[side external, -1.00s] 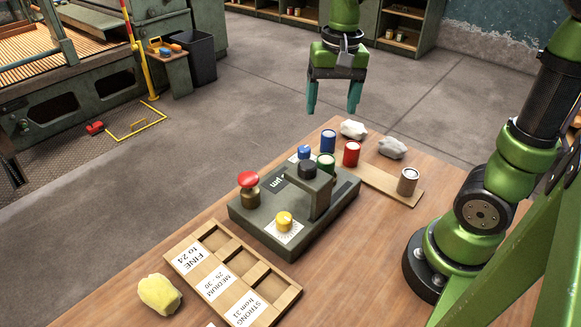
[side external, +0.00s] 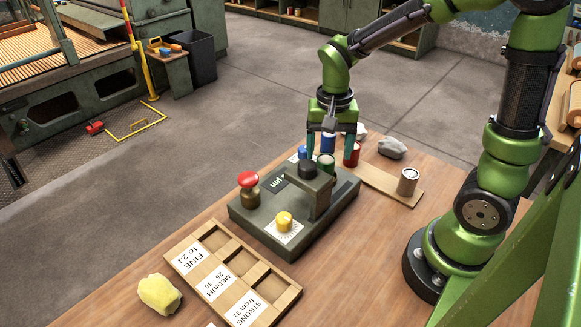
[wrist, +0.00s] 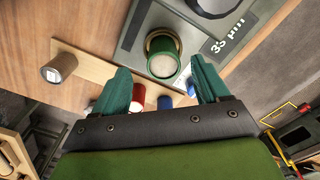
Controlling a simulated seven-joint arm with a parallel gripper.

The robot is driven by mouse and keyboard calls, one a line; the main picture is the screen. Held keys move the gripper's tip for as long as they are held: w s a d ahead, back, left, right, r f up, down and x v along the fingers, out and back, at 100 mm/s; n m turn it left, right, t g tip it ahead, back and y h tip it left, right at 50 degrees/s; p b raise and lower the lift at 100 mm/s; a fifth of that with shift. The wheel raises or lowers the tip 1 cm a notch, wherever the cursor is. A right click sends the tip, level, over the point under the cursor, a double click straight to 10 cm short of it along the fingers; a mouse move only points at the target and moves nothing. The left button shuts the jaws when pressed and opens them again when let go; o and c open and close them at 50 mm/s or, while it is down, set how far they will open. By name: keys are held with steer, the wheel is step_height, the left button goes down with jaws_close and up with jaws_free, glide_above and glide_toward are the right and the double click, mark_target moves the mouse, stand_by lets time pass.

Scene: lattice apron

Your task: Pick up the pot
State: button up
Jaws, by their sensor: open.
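A green pot (side external: 326,163) with a pale top sits at the far end of the grey device (side external: 250,212). In the wrist view the green pot (wrist: 163,58) shows just beyond and between my fingertips. My gripper (side external: 331,150) points down over the pots, open and empty; its two teal fingers also show in the wrist view (wrist: 160,76). A blue pot (side external: 327,144) and a red pot (side external: 352,154) stand close by on a wooden strip, partly hidden by the fingers. A grey-brown pot (side external: 407,181) stands at the strip's right end.
The device carries a black knob (side external: 308,168) on a raised post, a yellow dial (side external: 284,221) and a red button (side external: 248,180). A compartment tray (side external: 228,282) labelled FINE, MEDIUM, STRONG and a yellow cloth (side external: 160,294) lie in front.

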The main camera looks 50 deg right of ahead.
mark_target(326, 158)
steer(key=f, duration=0.4)
steer(key=shift+w+f, duration=0.2)
steer(key=shift+w, duration=0.05)
steer(key=shift+c, duration=0.3)
steer(key=c, duration=1.2)
